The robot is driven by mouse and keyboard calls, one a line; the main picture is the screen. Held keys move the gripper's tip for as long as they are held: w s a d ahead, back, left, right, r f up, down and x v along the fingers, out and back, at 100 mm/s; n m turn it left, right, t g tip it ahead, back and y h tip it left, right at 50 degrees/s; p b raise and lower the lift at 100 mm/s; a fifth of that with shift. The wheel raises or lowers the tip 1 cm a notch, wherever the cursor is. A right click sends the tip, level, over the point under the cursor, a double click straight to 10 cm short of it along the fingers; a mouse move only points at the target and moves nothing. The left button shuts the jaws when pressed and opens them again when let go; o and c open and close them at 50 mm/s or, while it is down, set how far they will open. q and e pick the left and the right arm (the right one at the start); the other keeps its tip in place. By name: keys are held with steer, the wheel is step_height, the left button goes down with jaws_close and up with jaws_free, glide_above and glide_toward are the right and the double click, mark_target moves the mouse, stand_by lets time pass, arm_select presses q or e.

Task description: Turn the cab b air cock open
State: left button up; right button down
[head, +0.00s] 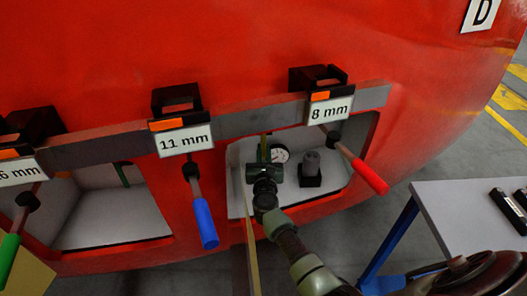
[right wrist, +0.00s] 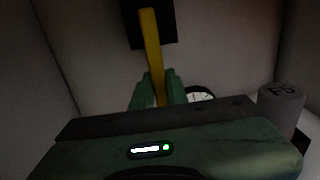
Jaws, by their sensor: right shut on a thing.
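The air cock's yellow handle (right wrist: 151,45) shows in the right wrist view, running down from a dark block (right wrist: 149,25) on the recess's pale wall. My right gripper (right wrist: 158,90) is shut on the lower end of this handle, its green fingers on either side. In the head view my right gripper (head: 264,158) is inside the right-hand recess of the red nosecone, and a short bit of the yellow handle (head: 264,142) shows just above it. I cannot read a cab label on the cock. My left gripper is not in view.
A round gauge (head: 280,154) and a grey cylinder (head: 311,162) on a black base stand close to the right of my gripper. A red-handled tool (head: 369,176) and a blue-handled tool (head: 206,224) hang before the recesses. A table (head: 455,215) stands at right.

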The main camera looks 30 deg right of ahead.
steer(key=shift+s+d+n, duration=0.1)
steer(key=shift+n, duration=0.2)
steer(key=s+d+r+n+p, duration=0.3)
steer(key=d+r+n+p, duration=0.3)
steer(key=n+p, duration=0.6)
steer(key=shift+r+n, duration=0.5)
steer(key=shift+n, duration=2.2)
steer(key=c, duration=1.4)
jaws_free()
